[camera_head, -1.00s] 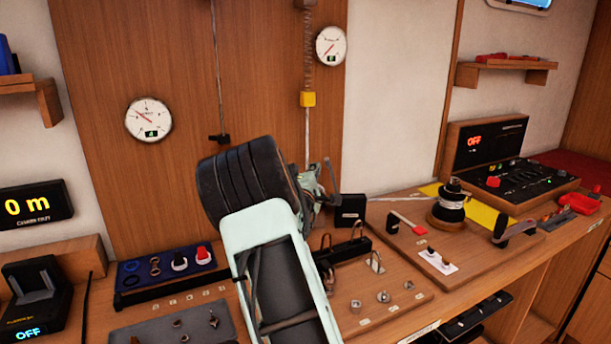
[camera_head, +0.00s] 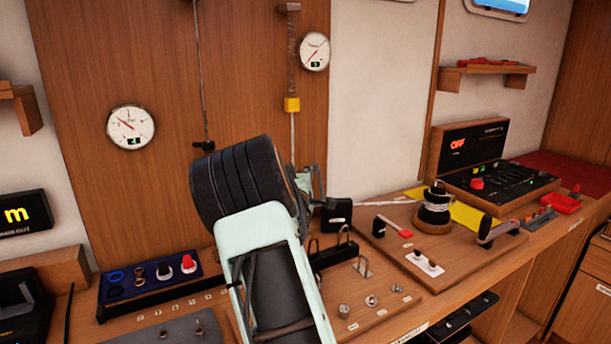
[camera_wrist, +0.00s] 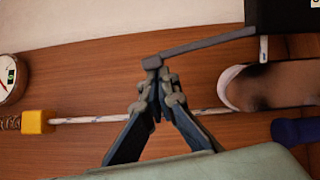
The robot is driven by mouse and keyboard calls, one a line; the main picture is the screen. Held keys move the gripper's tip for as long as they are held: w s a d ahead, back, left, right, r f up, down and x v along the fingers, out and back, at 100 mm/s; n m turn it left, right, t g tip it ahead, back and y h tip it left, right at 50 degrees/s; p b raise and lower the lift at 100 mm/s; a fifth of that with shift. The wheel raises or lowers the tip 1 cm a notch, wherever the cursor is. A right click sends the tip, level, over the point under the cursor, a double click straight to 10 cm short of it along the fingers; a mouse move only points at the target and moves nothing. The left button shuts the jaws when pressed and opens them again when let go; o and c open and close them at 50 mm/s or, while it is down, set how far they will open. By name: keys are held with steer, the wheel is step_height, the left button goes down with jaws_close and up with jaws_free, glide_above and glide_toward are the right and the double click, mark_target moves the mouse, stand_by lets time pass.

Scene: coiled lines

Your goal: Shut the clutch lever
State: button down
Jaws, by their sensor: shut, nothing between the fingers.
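The clutch is a black block (camera_head: 337,214) on the bench, just right of my gripper (camera_head: 312,182) in the head view. In the wrist view the black block (camera_wrist: 285,14) is at the top right. A dark lever (camera_wrist: 205,46) reaches from it to the left and ends in a small square tip. My gripper (camera_wrist: 160,78) is shut and empty, its fingertips right by the lever's tip. I cannot tell whether they touch. A white line (camera_wrist: 95,119) runs behind the fingers. In the head view my arm hides part of this area.
A yellow block (camera_head: 292,104) hangs on the line at the wall. To the right stand a winch drum (camera_head: 434,212), a red-tipped handle (camera_head: 404,233) and a control panel (camera_head: 500,184). Metal fittings (camera_head: 371,301) stand on the board in front. A blue tray (camera_head: 150,285) lies left.

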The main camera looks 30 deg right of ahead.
steer(key=s+d+m+g+y+b, duration=0.1)
steer(key=s+d+m+y+b, duration=0.1)
steer(key=s+d+m+b, duration=0.5)
steer(key=d+f+m+y+p, duration=0.2)
steer(key=d+f+m+p, duration=0.3)
steer(key=d+f+m, duration=0.2)
steer(key=shift+s+f+m+y+p, duration=0.2)
steer(key=shift+f+m+y+p, duration=0.1)
steer(key=shift+m, duration=0.8)
steer(key=shift+d, duration=0.1)
